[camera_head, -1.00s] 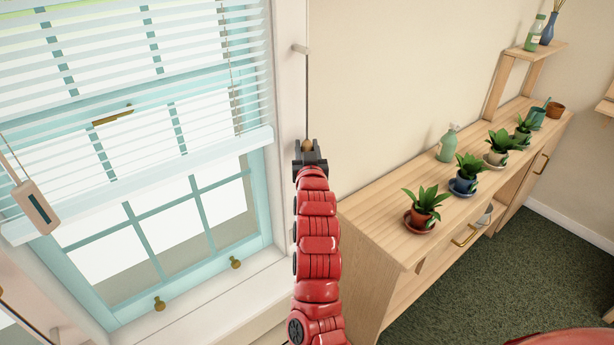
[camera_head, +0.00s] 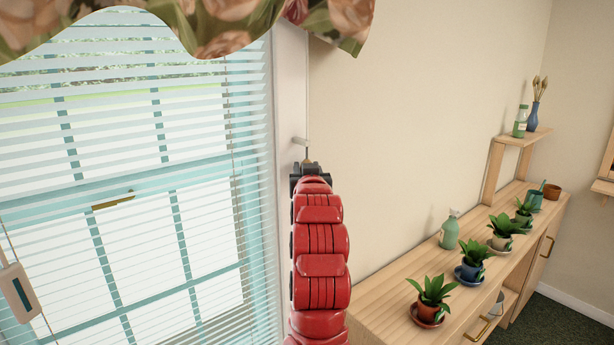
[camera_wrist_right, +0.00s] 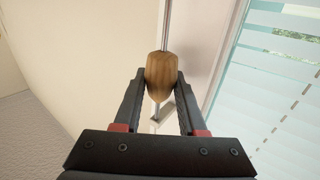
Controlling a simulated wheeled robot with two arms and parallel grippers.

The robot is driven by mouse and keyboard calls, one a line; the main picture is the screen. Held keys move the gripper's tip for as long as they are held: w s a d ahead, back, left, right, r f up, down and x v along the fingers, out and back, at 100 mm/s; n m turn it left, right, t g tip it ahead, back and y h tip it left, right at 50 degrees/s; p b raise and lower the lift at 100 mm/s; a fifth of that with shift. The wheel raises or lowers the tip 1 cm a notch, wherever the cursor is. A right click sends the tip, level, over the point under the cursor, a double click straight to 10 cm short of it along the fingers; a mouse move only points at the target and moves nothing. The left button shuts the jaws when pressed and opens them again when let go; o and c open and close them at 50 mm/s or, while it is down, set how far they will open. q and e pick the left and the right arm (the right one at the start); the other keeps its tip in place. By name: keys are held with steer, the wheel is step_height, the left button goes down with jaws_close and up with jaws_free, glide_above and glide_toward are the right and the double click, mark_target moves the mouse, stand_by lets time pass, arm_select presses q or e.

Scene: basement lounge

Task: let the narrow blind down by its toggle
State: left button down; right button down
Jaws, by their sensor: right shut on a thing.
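The blind (camera_head: 110,180) has white slats and hangs over the left window in the head view; its slats reach the bottom of the picture, and its bottom rail is out of view. The toggle (camera_wrist_right: 161,72) is a brown wooden bead on a thin cord beside the window frame. My right gripper (camera_wrist_right: 161,80) is shut on the toggle, one finger on each side. In the head view the gripper (camera_head: 309,168) mostly hides the toggle, just below a small pale peg (camera_head: 300,141) on the wall. My left gripper is not in view.
A pale tag with a dark slot (camera_head: 18,290) hangs on a cord at the far left. A floral valance (camera_head: 220,25) covers the window top. A wooden cabinet (camera_head: 385,290) with several potted plants and a green bottle (camera_head: 449,232) stands right of my arm. The wall above is bare.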

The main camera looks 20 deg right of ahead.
steer(key=shift+s+r, duration=0.1)
steer(key=shift+r, duration=0.25)
steer(key=c, duration=0.9)
jaws_free()
steer(key=shift+o, duration=0.8)
steer(key=shift+f, duration=0.1)
steer(key=b+v, duration=0.6)
steer(key=v, duration=1.1)
steer(key=shift+s+d+f, duration=0.1)
